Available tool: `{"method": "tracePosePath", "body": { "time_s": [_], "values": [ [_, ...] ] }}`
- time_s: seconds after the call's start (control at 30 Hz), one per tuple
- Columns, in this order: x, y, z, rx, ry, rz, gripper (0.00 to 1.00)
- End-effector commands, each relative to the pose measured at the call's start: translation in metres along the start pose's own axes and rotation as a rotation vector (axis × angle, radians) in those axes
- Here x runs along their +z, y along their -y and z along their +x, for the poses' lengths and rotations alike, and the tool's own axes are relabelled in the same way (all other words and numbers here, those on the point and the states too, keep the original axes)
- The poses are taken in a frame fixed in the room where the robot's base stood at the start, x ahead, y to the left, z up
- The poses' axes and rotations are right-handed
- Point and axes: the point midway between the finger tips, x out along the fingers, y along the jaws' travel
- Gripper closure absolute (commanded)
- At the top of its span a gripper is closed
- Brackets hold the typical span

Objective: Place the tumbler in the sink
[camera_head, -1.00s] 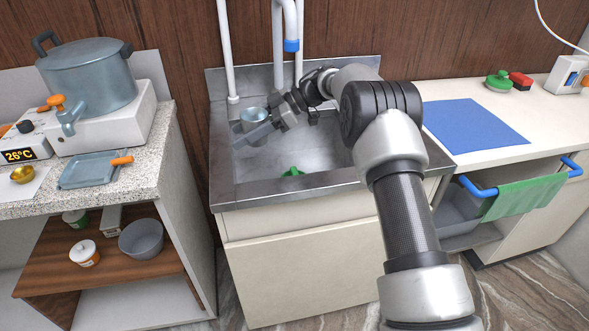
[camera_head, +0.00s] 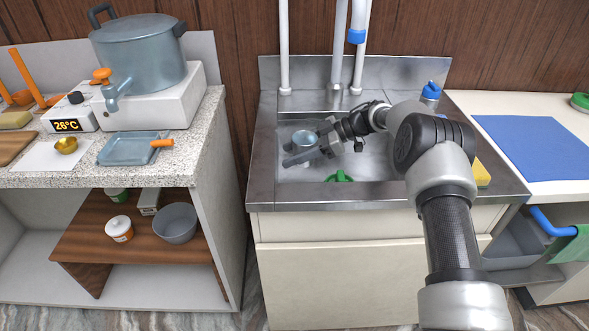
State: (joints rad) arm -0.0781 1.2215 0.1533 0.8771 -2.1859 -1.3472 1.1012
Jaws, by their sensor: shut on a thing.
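The metal tumbler (camera_head: 304,139) is grey-blue with a round rim and is over the left part of the sink basin. My gripper (camera_head: 305,147) reaches in from the right and is shut on the tumbler, with its fingers around the side. The sink (camera_head: 290,195) is a steel basin set in a cream cabinet. I cannot tell whether the tumbler's base touches the basin floor, as the fingers hide its lower part.
A green object (camera_head: 339,177) lies in the basin near its front wall. A blue-capped bottle (camera_head: 431,93) and a yellow sponge (camera_head: 481,174) are at the sink's right. White pipes (camera_head: 285,50) rise behind. A counter with a large pot (camera_head: 140,55) stands left.

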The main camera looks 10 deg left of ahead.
Motion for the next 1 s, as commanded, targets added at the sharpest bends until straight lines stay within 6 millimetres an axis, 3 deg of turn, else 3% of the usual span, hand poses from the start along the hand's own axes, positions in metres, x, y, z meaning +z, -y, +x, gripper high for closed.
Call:
{"method": "tracePosePath", "body": {
  "time_s": [0.17,0.4,0.8,0.83,0.9,1.0],
  "values": [
    [0.011,0.0,0.005,0.001,0.001,0.0,0.72],
    [0.043,0.0,0.022,0.001,0.0,0.001,0.72],
    [0.048,0.0,0.025,0.0,0.002,0.0,0.72],
    [0.046,0.0,0.024,0.001,0.001,0.0,0.44],
    [0.046,0.0,0.024,0.001,0.001,0.0,0.32],
    [0.046,0.0,0.024,0.001,0.001,0.0,0.3]
  ]
}}
